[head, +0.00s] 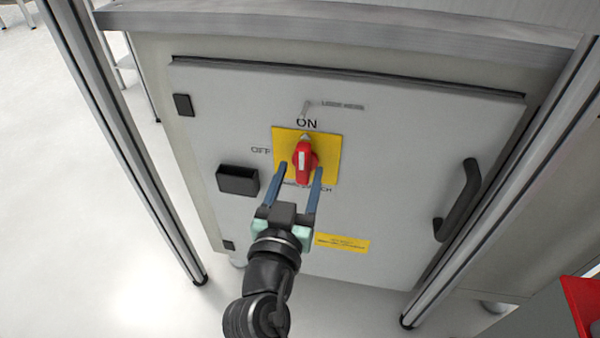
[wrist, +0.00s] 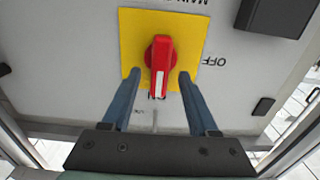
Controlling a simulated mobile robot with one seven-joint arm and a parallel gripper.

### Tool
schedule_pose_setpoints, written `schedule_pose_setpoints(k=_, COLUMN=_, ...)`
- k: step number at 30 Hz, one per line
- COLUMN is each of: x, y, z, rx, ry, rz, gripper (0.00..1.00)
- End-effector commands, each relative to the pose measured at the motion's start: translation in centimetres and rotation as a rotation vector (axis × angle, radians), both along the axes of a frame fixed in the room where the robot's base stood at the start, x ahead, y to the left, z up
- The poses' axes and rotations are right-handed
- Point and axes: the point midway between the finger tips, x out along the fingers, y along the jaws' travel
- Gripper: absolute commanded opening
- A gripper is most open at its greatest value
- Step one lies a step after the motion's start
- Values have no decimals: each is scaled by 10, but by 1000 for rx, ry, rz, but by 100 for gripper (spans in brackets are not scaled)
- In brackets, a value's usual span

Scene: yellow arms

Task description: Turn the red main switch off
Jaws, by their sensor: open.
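The red main switch (head: 304,160) is a rotary knob on a yellow plate (head: 331,153) on the grey cabinet door. "ON" is printed above the plate and "OFF" to its left. The knob's white mark points up toward "ON". In the wrist view the view is upside down, and the switch (wrist: 158,62) has its white mark toward "ON", partly hidden. My gripper (head: 301,168) is open, with its two blue fingers on either side of the knob. In the wrist view gaps show between the knob and both fingers; I cannot tell whether the fingertips reach the knob's depth.
A black door handle (head: 460,202) is on the door's right side. A black box (head: 237,180) sticks out left of the switch. Metal posts (head: 125,145) stand in front at both sides, and a worktop edge (head: 340,22) runs above.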

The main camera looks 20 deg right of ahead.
Motion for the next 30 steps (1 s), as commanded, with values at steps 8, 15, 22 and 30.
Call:
schedule_pose_setpoints(k=8, x=10, y=-7, z=0, rx=1, ry=-1, rz=-1, gripper=60)
schedule_pose_setpoints(k=15, x=10, y=-7, z=0, rx=0, ry=0, rz=-1, gripper=49)
schedule_pose_setpoints(k=22, x=9, y=-7, z=0, rx=0, ry=0, rz=-1, gripper=8)
schedule_pose_setpoints(k=30, x=9, y=-7, z=0, rx=-1, ry=1, rz=-1, gripper=0)
